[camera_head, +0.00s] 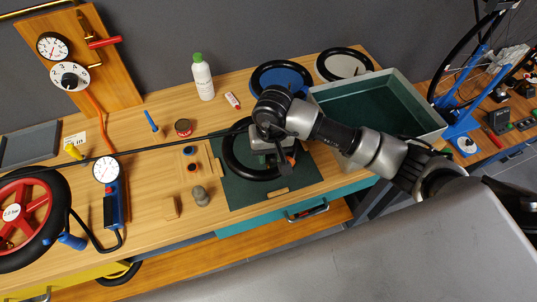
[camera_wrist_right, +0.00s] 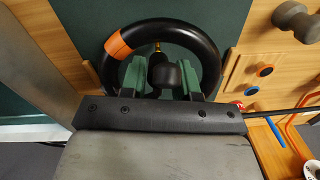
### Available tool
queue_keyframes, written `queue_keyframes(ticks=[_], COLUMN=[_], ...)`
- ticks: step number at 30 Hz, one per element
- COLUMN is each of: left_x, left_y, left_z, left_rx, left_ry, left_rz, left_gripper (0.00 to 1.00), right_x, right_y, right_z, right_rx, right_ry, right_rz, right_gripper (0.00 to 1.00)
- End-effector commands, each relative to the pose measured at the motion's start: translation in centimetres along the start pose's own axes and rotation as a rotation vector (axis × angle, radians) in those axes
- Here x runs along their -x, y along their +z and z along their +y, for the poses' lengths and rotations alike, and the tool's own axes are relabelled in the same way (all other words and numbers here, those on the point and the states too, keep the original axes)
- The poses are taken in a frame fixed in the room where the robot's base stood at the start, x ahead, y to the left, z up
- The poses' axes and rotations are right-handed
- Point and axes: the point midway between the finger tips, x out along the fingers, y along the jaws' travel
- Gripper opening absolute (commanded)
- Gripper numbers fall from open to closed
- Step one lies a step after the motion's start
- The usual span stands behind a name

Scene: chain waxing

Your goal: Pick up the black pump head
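The black pump head (camera_wrist_right: 164,76) is a dark rounded piece in the right wrist view, with a brass tip (camera_wrist_right: 157,46) showing just beyond it. It sits between the two green fingers of my right gripper (camera_wrist_right: 163,72) and fills the narrow gap between them. The gripper looks shut on it. A black tyre ring (camera_wrist_right: 207,45) with an orange band lies around and beyond the fingers. In the head view my right gripper (camera_head: 268,160) is low over the ring (camera_head: 235,165), and my wrist hides the pump head there. My left gripper is not in view.
A thin black hose (camera_head: 180,145) runs from the left to my right gripper. A green-lined tray (camera_head: 410,95) stands right of my arm. A white bottle (camera_head: 203,80), a red-topped tin (camera_head: 183,127) and a grey knob-shaped piece (camera_head: 199,195) stand around it.

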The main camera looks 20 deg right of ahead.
Motion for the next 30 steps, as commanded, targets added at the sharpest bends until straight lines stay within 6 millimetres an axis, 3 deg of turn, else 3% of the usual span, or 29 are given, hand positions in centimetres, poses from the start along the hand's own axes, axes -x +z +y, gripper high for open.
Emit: queue_keyframes(ticks=[1, 5, 16, 23, 30], left_x=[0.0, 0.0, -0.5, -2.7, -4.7], left_y=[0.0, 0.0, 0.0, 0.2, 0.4], left_z=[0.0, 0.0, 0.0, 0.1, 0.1], left_rx=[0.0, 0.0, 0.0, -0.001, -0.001], left_ry=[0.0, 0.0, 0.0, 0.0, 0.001], left_rz=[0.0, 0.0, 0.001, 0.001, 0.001], left_gripper=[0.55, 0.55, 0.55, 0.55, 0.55], right_x=[0.0, 0.0, 0.6, 3.7, 7.0], right_y=[0.0, 0.0, -0.1, -0.2, 5.1], right_z=[0.0, 0.0, 0.0, -0.1, 1.4], right_rx=[0.0, 0.0, 0.0, 0.002, 0.006], right_ry=[0.0, 0.0, 0.0, -0.001, 0.0], right_rz=[0.0, 0.0, 0.003, 0.01, 0.008], right_gripper=[0.23, 0.03, 0.03, 0.03, 0.03])
